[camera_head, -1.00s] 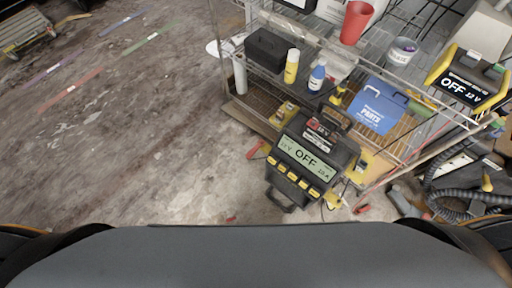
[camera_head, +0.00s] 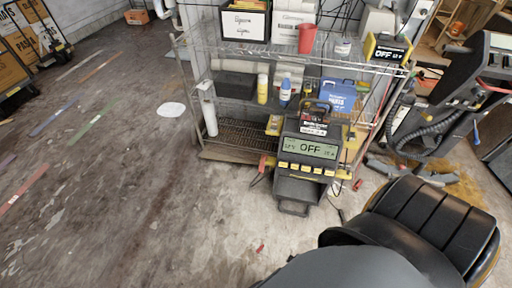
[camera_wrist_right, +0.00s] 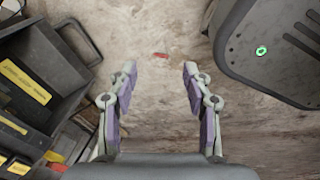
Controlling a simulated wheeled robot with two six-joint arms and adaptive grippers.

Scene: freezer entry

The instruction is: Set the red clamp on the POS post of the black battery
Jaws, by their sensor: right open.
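A dark battery-like box with a red label (camera_head: 314,118) sits behind the OFF display of a black charger (camera_head: 306,158) in the head view; its posts are too small to tell apart. A red clamp-like piece (camera_head: 266,163) is at the charger's left side. Another small red piece (camera_head: 357,184) lies by its right side; I cannot tell which is the clamp for POS. My right gripper (camera_wrist_right: 159,72) is open and empty above bare floor in the right wrist view, with the charger's dark body (camera_wrist_right: 75,90) to its left. My left gripper is out of view.
A wire shelf rack (camera_head: 225,150) stands behind the charger with bottles, a blue parts box (camera_head: 338,97) and a red cup (camera_head: 306,38). Hoses (camera_head: 425,140) lie at right. A small red scrap (camera_wrist_right: 161,55) is on the floor.

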